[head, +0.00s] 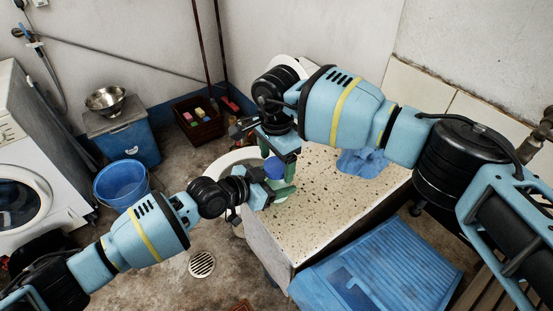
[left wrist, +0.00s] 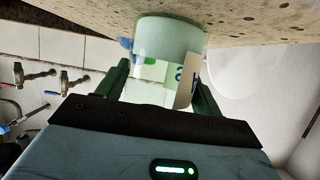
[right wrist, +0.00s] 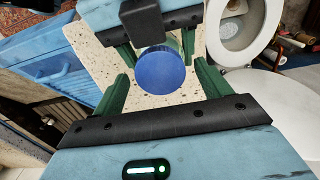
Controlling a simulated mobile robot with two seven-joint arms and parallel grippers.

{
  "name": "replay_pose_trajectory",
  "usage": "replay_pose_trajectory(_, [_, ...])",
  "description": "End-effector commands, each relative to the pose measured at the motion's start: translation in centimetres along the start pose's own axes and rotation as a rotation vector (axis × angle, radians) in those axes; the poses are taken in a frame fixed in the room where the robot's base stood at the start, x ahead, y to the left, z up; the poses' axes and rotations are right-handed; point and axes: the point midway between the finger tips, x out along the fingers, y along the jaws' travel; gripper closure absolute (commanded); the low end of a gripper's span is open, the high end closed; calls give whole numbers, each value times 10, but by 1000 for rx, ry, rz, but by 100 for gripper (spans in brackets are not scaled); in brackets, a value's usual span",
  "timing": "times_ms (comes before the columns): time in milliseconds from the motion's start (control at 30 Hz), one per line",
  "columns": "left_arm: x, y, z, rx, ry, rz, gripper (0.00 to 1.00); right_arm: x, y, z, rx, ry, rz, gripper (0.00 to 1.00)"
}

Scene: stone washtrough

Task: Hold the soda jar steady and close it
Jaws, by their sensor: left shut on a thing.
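The soda jar (left wrist: 168,62) is a pale container with a printed label; its blue lid (head: 274,168) faces up in the head view. My left gripper (head: 274,190) is shut on the jar's body from the side, at the edge of the speckled bench. In the left wrist view the jar sits between the green fingers. My right gripper (right wrist: 162,78) is open above the jar. Its green fingers stand either side of the round blue lid (right wrist: 160,70), with a gap on both sides. Whether the lid is seated on the jar cannot be told.
The speckled stone bench (head: 310,215) is mostly clear. A blue cloth (head: 362,162) lies at its back. A blue ribbed washboard-like panel (head: 375,270) is in front. A toilet (right wrist: 240,30), blue bucket (head: 121,185) and washing machine (head: 30,165) stand around.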

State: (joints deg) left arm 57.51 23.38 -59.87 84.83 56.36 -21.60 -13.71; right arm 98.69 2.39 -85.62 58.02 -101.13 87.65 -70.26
Motion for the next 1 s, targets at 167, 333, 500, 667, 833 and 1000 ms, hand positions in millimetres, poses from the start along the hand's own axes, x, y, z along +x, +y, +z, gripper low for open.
replay_pose_trajectory(167, [0,0,0,0,0,0,97,0,0,0,0,0,0,22])
replay_pose_trajectory(333, [0,0,0,0,0,0,97,-3,0,0,0,0,-1,22])
replay_pose_trajectory(500, [0,0,0,0,0,0,97,-23,0,0,-1,0,-3,22])
replay_pose_trajectory(667, [0,0,0,0,0,0,97,-55,-1,0,-1,2,-4,22])
replay_pose_trajectory(833, [0,0,0,0,0,0,97,-88,0,0,0,1,-3,22])
replay_pose_trajectory(1000, [0,0,0,0,0,0,97,-110,0,0,0,1,-1,22])
